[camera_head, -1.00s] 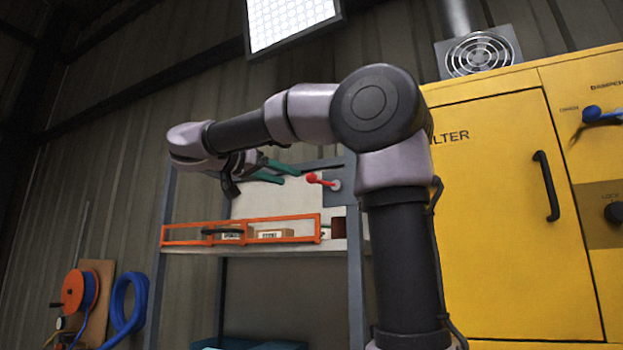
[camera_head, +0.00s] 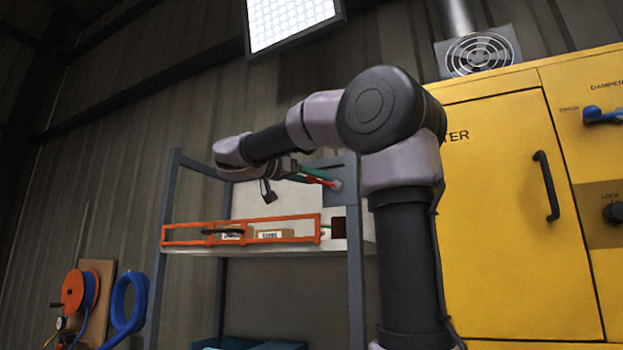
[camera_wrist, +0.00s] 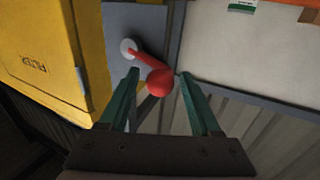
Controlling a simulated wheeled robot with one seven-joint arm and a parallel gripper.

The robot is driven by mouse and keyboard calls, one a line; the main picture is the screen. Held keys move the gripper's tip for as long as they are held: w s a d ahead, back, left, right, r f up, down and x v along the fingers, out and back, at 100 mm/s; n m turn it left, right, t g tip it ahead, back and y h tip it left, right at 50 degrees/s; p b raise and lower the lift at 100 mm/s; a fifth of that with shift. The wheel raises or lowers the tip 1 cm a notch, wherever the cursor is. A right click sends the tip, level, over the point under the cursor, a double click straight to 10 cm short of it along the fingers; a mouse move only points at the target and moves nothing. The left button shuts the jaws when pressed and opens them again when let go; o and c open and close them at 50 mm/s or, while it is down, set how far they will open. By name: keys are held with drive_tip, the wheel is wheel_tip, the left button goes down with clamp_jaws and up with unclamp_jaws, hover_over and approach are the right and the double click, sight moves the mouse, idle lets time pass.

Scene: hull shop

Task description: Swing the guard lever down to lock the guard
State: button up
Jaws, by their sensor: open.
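The guard lever is a red arm with a red ball knob (camera_head: 312,180). It runs left and slightly up from a round pale pivot on a grey plate. The wrist view shows the knob (camera_wrist: 160,83) close up. My gripper (camera_head: 322,175) has green fingers and is at the lever in the head view, partly overlapping it. In the wrist view my gripper (camera_wrist: 158,74) is open, with the knob between its fingers. I cannot tell whether a finger touches it. The orange guard frame (camera_head: 190,241) stands along the shelf front, below the lever.
Small labelled boxes (camera_head: 272,235) sit behind the orange frame on the shelf. A grey rack post (camera_head: 354,220) stands right of them. A yellow filter cabinet (camera_head: 490,240) fills the right side. A hose reel (camera_head: 80,290) hangs at lower left.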

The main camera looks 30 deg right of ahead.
drive_tip(key=shift+c, duration=0.2)
drive_tip(key=shift+w, duration=0.1)
clamp_jaws()
drive_tip(key=shift+f, duration=0.1)
idle(1.1)
